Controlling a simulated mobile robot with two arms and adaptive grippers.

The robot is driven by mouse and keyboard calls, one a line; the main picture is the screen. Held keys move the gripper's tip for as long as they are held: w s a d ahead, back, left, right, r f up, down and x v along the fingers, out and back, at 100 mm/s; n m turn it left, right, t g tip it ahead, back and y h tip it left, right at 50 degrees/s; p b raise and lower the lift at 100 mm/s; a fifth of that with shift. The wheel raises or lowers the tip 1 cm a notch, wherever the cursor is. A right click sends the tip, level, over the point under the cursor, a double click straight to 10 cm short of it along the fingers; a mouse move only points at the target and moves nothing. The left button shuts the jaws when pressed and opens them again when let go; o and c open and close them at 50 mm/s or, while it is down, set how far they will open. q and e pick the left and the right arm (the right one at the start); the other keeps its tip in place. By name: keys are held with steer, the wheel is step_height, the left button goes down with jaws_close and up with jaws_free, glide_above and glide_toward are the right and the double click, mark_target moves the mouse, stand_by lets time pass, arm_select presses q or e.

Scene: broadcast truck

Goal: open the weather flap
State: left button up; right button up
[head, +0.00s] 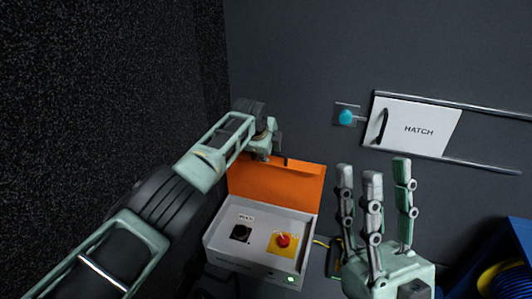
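An orange flap (290,187) stands raised at the back edge of a light grey box (260,262); I take it to be the weather flap. The box's top panel is uncovered and shows a black knob (240,233) and a red button (283,240) on a yellow square. My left gripper (268,145) is at the flap's upper left edge and hides that corner. Its fingers are bunched and partly hidden, so I cannot tell if they grip the flap. My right gripper (377,190) is open and empty, fingers pointing up, right of the box.
A white hatch panel (430,130) with a black handle sits between two rails on the dark wall. A teal knob (346,116) is left of it. A blue object (505,262) with a yellow part is at the lower right. A dark speckled wall (90,80) is at left.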

arm_select(q)
steer(key=shift+s+d+f, duration=0.1)
steer(key=shift+f, duration=0.05)
stand_by(0.3)
steer(key=v, duration=1.2)
